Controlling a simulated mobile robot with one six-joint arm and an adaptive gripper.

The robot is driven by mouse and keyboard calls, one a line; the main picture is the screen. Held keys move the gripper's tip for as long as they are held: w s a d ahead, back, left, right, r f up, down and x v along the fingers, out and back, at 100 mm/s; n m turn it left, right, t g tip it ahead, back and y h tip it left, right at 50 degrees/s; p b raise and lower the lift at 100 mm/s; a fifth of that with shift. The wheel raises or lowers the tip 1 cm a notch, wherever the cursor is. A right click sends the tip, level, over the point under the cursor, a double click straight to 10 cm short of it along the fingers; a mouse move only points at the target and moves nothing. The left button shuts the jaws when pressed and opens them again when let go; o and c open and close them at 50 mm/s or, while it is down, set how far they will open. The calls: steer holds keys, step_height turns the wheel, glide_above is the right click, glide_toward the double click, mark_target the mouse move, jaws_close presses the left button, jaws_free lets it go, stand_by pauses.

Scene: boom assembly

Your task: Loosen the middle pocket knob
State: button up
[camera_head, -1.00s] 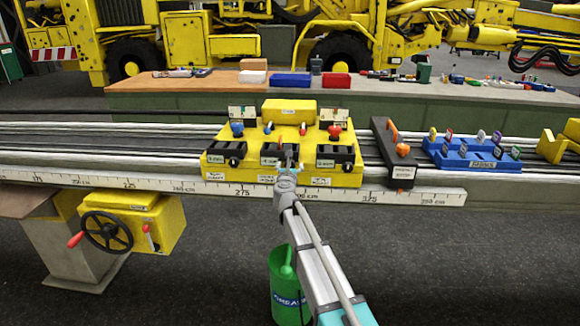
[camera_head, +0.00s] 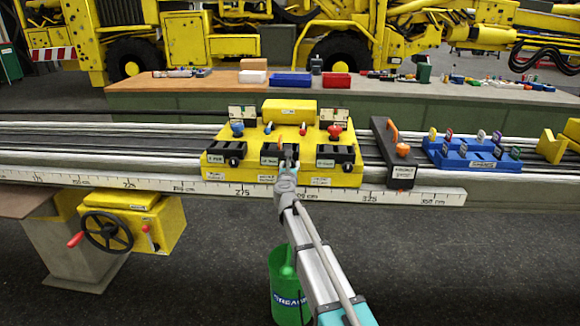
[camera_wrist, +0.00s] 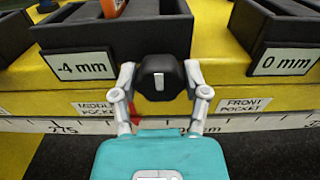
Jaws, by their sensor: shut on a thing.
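The middle pocket knob (camera_wrist: 161,77) is a black faceted knob with a pale line on its face, seen in the wrist view on the front of a dark pocket block (camera_wrist: 115,32). My gripper (camera_wrist: 160,82) has one finger on each side of the knob and is shut on it. The pale line stands close to upright. In the head view my gripper (camera_head: 287,170) is at the front middle of the yellow fixture (camera_head: 215,172), and it hides the knob there. A "-4 mm" label (camera_wrist: 80,66) is left of the knob.
A "0 mm" label (camera_wrist: 287,62) marks the pocket to the right. An orange-handled stop (camera_head: 400,172) and a blue rack of tags (camera_head: 475,160) stand right of the fixture. A ruler (camera_head: 420,196) runs along the rail's front. A green bin (camera_head: 290,300) stands below.

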steer(key=shift+n, duration=0.3)
steer(key=n, duration=0.8)
steer(key=shift+w+n, duration=0.1)
steer(key=shift+n, duration=0.3)
steer(key=n, duration=0.5)
steer(key=shift+n, duration=0.3)
steer(key=n, duration=1.1)
steer(key=shift+n, duration=0.3)
steer(key=n, duration=0.3)
steer(key=shift+n, duration=2)
